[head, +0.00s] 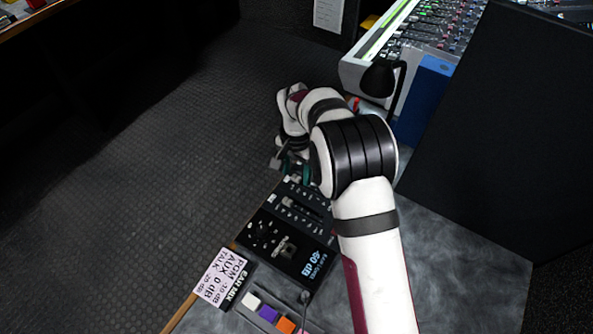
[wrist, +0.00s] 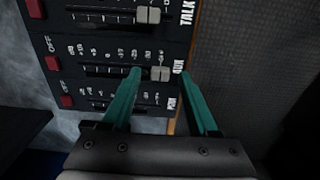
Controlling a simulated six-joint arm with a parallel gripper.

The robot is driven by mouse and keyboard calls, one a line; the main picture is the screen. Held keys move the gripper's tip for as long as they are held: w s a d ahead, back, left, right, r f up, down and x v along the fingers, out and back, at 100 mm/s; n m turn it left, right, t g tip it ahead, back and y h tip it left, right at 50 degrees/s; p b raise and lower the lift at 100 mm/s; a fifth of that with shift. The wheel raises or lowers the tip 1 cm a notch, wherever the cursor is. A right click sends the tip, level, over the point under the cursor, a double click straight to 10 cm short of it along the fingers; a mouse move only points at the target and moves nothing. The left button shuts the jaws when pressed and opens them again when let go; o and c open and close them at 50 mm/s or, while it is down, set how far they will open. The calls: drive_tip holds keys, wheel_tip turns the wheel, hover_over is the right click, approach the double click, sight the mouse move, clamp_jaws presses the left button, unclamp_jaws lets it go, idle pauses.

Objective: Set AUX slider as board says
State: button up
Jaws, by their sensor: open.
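The board (head: 222,277) is a white card headed EAR MIX in the head view; its AUX line reads 0 dB. In the wrist view the AUX slider cap (wrist: 160,74) is grey and sits at the right end of its slot, by the AUX label, at the low end of the scale. My gripper (wrist: 160,71) is open with teal fingers; in the picture the AUX cap lies between the fingertips. I cannot tell whether either finger touches it. In the head view my gripper (head: 289,163) is partly hidden by my arm at the slider panel's far end.
The TALK slider cap (wrist: 148,15) is above AUX in the wrist view, also near the right end. The PGM row (wrist: 150,100) below is partly covered by a finger. Red OFF buttons (wrist: 53,63) line the left. A nearby display (head: 315,262) reads -50 dB.

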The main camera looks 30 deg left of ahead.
drive_tip(key=shift+f, duration=0.25)
clamp_jaws()
drive_tip(key=shift+r, duration=0.1)
idle(1.2)
